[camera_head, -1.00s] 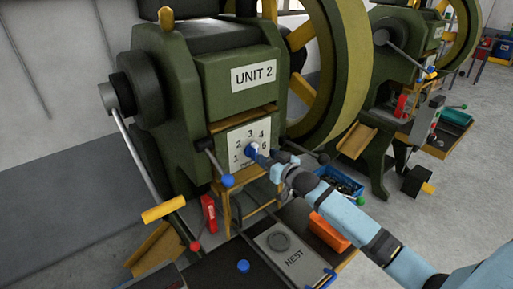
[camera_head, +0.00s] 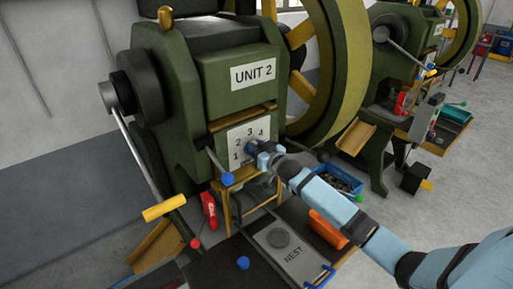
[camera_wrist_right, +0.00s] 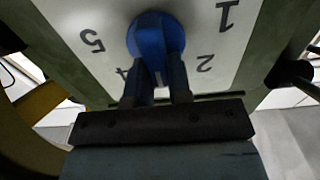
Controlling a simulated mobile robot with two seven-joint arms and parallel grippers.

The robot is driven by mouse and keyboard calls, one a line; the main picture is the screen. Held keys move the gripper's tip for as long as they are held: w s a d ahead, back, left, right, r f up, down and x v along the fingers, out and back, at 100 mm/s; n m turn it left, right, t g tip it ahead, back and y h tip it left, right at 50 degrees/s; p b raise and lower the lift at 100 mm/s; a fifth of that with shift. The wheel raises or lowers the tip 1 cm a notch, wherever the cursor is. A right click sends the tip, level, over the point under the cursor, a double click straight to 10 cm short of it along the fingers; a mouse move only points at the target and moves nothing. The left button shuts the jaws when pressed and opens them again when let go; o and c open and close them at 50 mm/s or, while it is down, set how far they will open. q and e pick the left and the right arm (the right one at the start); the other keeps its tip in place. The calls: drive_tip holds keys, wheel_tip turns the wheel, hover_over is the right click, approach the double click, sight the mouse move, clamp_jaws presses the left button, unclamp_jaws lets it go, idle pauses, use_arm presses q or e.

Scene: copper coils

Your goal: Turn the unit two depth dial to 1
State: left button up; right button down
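The unit two depth dial is a blue round knob (camera_head: 249,148) on a white plate (camera_head: 236,132) numbered from 1 at the left, below the UNIT 2 label (camera_head: 254,72). My right gripper (camera_head: 262,150) is at the dial and partly covers it and the plate's right side. In the right wrist view the plate appears upside down, with the dial (camera_wrist_right: 157,36) just beyond my right gripper's fingers (camera_wrist_right: 158,88). The fingers stand apart, with a pale mark between them; I cannot tell whether they touch the knob. The 3 is hidden there. My left gripper is not in view.
A lever with a blue ball (camera_head: 228,178) is close left of the plate. A black ball-ended lever (camera_head: 322,156) is at the right. Below are the NEST plate (camera_head: 292,252), an orange bin (camera_head: 328,229) and a blue bin (camera_head: 338,182). A large flywheel (camera_head: 337,75) stands at the right.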

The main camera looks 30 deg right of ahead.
drive_tip(key=shift+a+n, duration=0.1)
drive_tip(key=shift+n, duration=0.3)
drive_tip(key=n, duration=0.3)
drive_tip(key=shift+a+f+n, duration=0.1)
drive_tip(key=shift+a+n, duration=0.2)
drive_tip(key=n, duration=0.5)
drive_tip(key=f+n+b, duration=0.1)
drive_tip(key=n, duration=0.4)
drive_tip(key=a+f+n, duration=0.1)
drive_tip(key=n, duration=0.4)
drive_tip(key=shift+b, duration=0.3)
drive_tip(key=shift+n, duration=0.4)
drive_tip(key=c, duration=1)
unclamp_jaws()
drive_tip(key=shift+c, duration=0.2)
